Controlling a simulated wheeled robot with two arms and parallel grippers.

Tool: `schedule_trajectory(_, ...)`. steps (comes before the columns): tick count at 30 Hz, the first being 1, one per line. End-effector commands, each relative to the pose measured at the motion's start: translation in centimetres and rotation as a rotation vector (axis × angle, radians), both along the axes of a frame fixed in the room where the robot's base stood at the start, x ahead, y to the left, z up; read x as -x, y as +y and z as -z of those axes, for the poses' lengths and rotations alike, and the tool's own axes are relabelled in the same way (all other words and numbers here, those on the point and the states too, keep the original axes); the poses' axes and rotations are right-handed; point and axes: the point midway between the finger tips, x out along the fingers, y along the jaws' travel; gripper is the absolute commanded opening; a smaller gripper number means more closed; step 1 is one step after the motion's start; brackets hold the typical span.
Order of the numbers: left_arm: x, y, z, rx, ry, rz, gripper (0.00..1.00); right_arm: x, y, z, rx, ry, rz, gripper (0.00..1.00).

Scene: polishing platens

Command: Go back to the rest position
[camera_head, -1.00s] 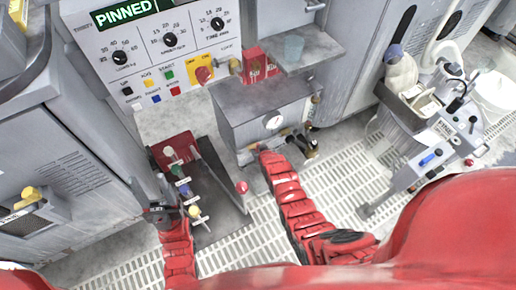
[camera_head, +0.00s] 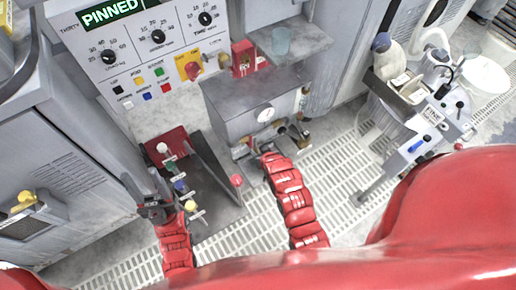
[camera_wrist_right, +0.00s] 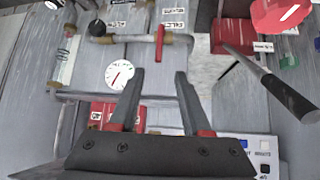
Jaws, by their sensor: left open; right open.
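My left gripper (camera_head: 155,209) is at the lower left of the head view, beside a row of small coloured valve handles (camera_head: 179,184). Its jaws are open and I see nothing in them. My right gripper (camera_head: 294,132) is small and partly hidden in the head view, by the front of the grey box with the round gauge (camera_head: 264,113). In the right wrist view its two dark fingers (camera_wrist_right: 158,75) stand apart with nothing between them. The gauge (camera_wrist_right: 119,75) shows just left of the fingers there, behind them.
A control panel (camera_head: 150,62) with dials and buttons stands at the back left. A grey cabinet (camera_head: 65,150) is close on the left. A wheeled cart (camera_head: 420,125) stands at the right. White grating floor (camera_head: 345,165) lies open between the box and cart.

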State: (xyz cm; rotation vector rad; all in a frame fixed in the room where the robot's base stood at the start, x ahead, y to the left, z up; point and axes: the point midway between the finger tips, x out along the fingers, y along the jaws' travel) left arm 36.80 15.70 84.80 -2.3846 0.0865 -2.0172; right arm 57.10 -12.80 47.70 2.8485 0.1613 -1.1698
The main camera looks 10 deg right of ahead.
Motion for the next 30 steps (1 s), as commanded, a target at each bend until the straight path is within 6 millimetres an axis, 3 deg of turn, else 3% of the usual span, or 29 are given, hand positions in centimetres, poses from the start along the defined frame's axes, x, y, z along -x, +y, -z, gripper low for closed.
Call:
schedule_trajectory(22,0.0,0.0,0.0,0.000,0.000,0.000,0.52,0.1,-0.1,-0.5,-0.001,-0.017,0.002,0.48)
schedule_trajectory(26,0.0,0.0,0.0,0.000,0.000,0.000,0.52,-1.6,-0.4,-2.7,-0.006,-0.151,0.016,0.48)
schedule_trajectory(30,0.0,0.0,0.0,0.000,0.000,0.000,0.52,-4.1,-1.2,-8.3,-0.020,-0.451,0.039,0.48)
